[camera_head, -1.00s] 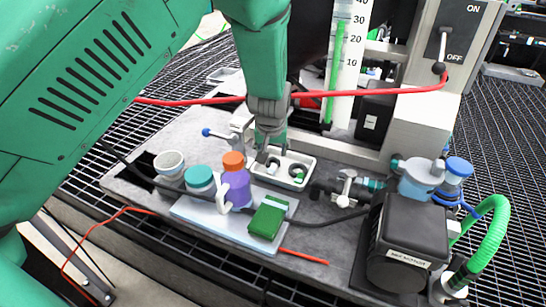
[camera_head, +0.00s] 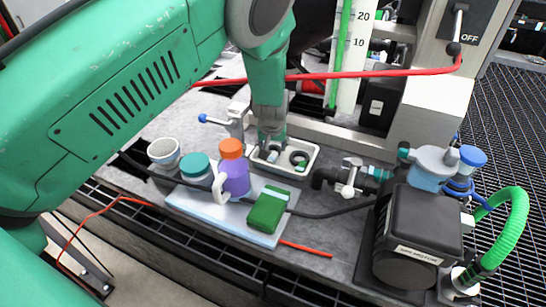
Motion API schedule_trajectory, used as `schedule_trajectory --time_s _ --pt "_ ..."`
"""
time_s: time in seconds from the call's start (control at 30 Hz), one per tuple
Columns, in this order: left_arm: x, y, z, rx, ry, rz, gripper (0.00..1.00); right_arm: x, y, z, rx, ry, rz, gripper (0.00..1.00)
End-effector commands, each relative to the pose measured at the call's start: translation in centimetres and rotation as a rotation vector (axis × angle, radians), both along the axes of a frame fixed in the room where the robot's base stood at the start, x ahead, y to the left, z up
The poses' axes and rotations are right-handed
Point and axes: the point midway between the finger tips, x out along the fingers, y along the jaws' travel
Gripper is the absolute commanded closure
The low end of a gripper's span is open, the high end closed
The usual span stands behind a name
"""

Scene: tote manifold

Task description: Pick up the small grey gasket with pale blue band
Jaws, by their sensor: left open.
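A small white tray (camera_head: 312,150) stands on the grey deck in the middle of the head view. In it lie a dark grey ring (camera_head: 299,157) and a small pale piece (camera_head: 272,157) with a bluish-white tint, right at my fingertips; this may be the grey gasket with the pale blue band, but it is too small and partly covered to be sure. My left gripper (camera_head: 268,151) points down over the left part of the tray, open, its fingertips low. I cannot tell whether they touch the pale piece. My right gripper is not in view.
A valve (camera_head: 350,178) is close on the right. A red cable (camera_head: 375,74) crosses behind my arm.

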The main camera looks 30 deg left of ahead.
Motion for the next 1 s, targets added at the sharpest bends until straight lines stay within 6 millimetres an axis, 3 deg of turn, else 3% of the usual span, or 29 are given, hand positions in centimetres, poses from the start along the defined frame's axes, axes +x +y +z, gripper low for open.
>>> schedule_trajectory --time_s 0.1,0.27,0.47,0.57,0.87,1.0 --pt "0.7 0.1 -2.1 0.000 0.002 -0.001 0.57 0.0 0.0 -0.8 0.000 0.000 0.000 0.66" --pt "1.1 0.4 -3.1 0.001 0.001 -0.001 0.57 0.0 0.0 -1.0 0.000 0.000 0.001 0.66" --pt "1.1 0.4 -3.1 0.001 0.001 -0.001 0.57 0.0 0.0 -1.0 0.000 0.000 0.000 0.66" --pt "1.2 0.4 -3.1 0.001 0.001 -0.001 0.81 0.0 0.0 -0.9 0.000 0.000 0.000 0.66" --pt "1.2 0.4 -3.0 0.001 0.001 -0.001 0.82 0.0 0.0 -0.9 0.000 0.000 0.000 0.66" --pt "1.2 0.4 -1.8 0.001 -0.002 -0.001 0.82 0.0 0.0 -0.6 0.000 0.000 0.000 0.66"
